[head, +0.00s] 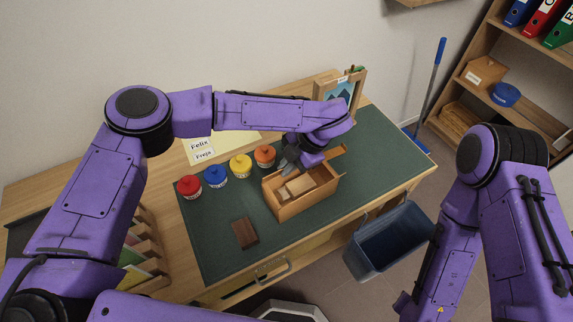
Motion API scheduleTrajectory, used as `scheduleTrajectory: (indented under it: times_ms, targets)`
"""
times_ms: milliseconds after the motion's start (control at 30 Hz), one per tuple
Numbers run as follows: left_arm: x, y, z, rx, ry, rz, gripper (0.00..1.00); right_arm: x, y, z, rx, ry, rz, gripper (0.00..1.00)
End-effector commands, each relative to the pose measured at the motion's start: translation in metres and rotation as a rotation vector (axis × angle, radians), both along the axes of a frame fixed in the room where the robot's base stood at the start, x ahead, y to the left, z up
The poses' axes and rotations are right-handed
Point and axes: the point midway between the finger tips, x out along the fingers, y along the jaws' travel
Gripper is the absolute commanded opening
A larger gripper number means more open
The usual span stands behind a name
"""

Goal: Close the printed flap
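An open wooden box (290,208) stands on the green desk mat, with light wooden pieces (298,186) inside. A narrow wooden part (336,154) sticks out at its back right; I cannot tell whether this is the flap, and no print shows on it. My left gripper (287,163) points down at the back left edge of the box. Its fingers are small and partly hidden by the wrist, so I cannot tell its opening or whether it touches the box. My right arm hangs at the right, and its gripper is not in view.
Red (189,187), blue (215,175), yellow (241,165) and orange (265,155) lidded pots stand left of the box. A dark brown block (244,233) lies in front. A picture stand (340,88) is behind my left arm. A grey bin (390,243) stands right of the desk.

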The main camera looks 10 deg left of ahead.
Motion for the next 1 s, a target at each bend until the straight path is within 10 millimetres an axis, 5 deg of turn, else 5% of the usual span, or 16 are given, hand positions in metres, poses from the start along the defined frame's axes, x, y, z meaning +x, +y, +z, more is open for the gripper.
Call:
scheduleTrajectory:
  times_ms: [400, 700, 800, 1000]
  targets:
    - [-0.009, -0.009, -0.007, 0.22, -0.268, -0.009, 0.0, 0.0, 0.0, 0.003, 0.0, 0.0, 0.0, 0.43]
    - [-0.01, -0.008, -0.007, 0.236, -0.291, -0.003, 0.0, 0.0, 0.0, 0.003, 0.0, 0.0, 0.0, 0.43]
    - [-0.01, -0.008, -0.007, 0.237, -0.29, -0.003, 0.29, 0.0, 0.0, 0.003, 0.0, 0.0, 0.0, 0.43]
    - [-0.01, -0.008, -0.007, 0.236, -0.289, -0.003, 0.29, 0.0, 0.0, 0.004, 0.0, 0.0, 0.0, 0.43]
